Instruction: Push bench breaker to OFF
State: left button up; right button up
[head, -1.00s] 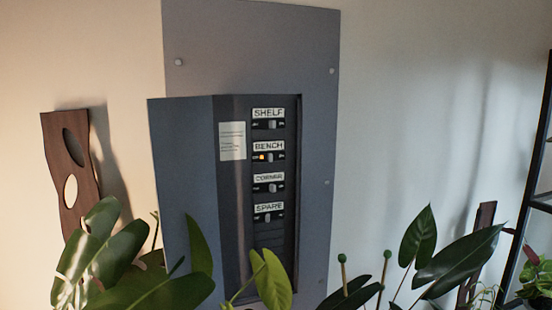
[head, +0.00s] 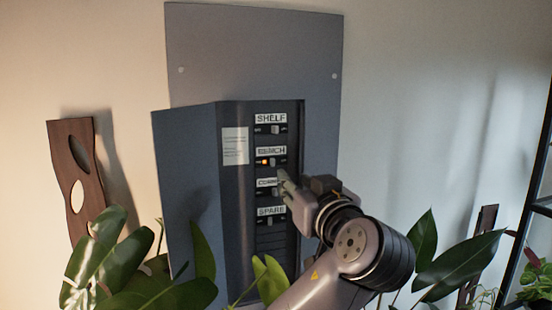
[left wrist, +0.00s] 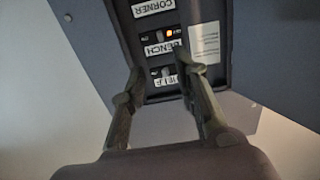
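The bench breaker (head: 273,162) is the second row in the open panel, under the BENCH label. An orange light glows just left of its small grey handle. In the left wrist view the panel appears upside down, and the bench breaker (left wrist: 157,35) lies beyond the fingertips with its light lit. My left gripper (head: 284,183) is in front of the panel at the corner row, partly covering the CORNER label and handle. In the wrist view its two fingers (left wrist: 161,73) are apart with nothing between them. I cannot tell whether a fingertip touches the panel. My right gripper is not in view.
The shelf breaker (head: 275,129) is above and the spare breaker (head: 271,221) below. The panel door (head: 187,200) stands open at the left. Leafy plants (head: 150,285) crowd the bottom. A wooden board (head: 76,175) is at left, a dark rack (head: 535,190) at right.

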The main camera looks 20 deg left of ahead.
aim_at(273, 163)
pick_arm(q)
jog(key=p+x, duration=0.5)
jog(key=x, duration=0.7)
jog(key=shift+s+r, duration=0.1)
jog(key=shift+r, duration=0.1)
jog(key=shift+w+a+f+p, duration=0.2)
jog(key=shift+w+a+p, duration=0.2)
jog(key=shift+w, duration=0.15)
jog(key=shift+c, duration=0.3)
grip_shut()
